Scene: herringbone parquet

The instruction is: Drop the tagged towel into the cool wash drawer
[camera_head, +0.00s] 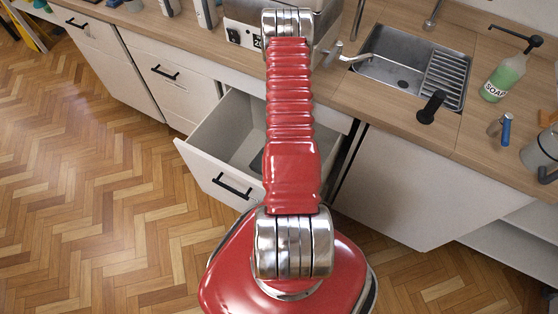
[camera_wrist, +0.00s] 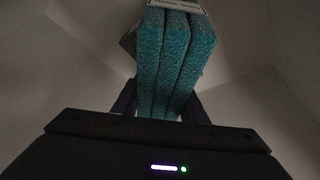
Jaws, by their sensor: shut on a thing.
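In the wrist view a folded teal towel (camera_wrist: 176,55) is held between the dark fingers of my gripper (camera_wrist: 160,103). Its layers stand side by side, and a white tag (camera_wrist: 178,4) with dark print shows at its far end, cut by the frame edge. In the head view one drawer (camera_head: 205,163) is pulled out under the counter, partly covered by my red arm. Its label is not visible. My gripper and the towel are hidden behind the arm in that view. Dim pale surfaces surround the towel in the wrist view, like a drawer's interior.
A closed drawer front (camera_head: 172,80) is left of the open one. On the wooden counter are a steel sink (camera_head: 398,72), a green soap bottle (camera_head: 503,76) and a boxy metal appliance (camera_head: 240,38) behind my arm. The parquet floor (camera_head: 90,190) at left is clear.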

